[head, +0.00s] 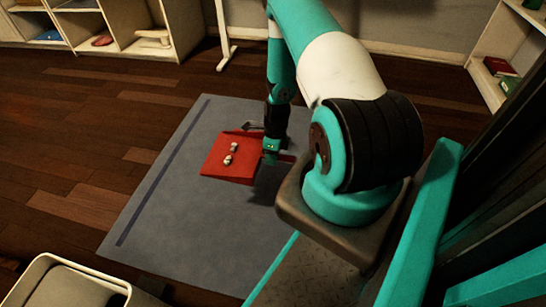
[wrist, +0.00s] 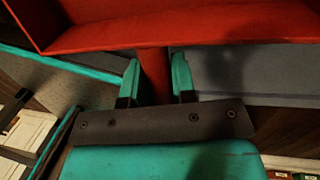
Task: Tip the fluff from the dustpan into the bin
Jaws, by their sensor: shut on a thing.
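The red dustpan (head: 213,168) is held above the grey-blue mat in the head view, its pan to the left of my gripper (head: 271,152). Small pale bits of fluff (head: 228,160) lie on the pan. In the wrist view, my gripper (wrist: 156,82) is shut on the dustpan's red handle (wrist: 154,66), with a teal finger on each side. The pan (wrist: 180,32) spans the top of that view; its fluff is out of sight there. A pale container with a rounded rim (head: 88,272), which looks like the bin, stands at the bottom left; its inside is only partly visible.
The mat (head: 180,225) lies on a dark wood floor (head: 60,150). White cubby shelves (head: 112,20) stand at the back left, and a white stand (head: 224,40) is behind the mat. Another shelf (head: 484,85) with books is at the right. Floor left of the mat is clear.

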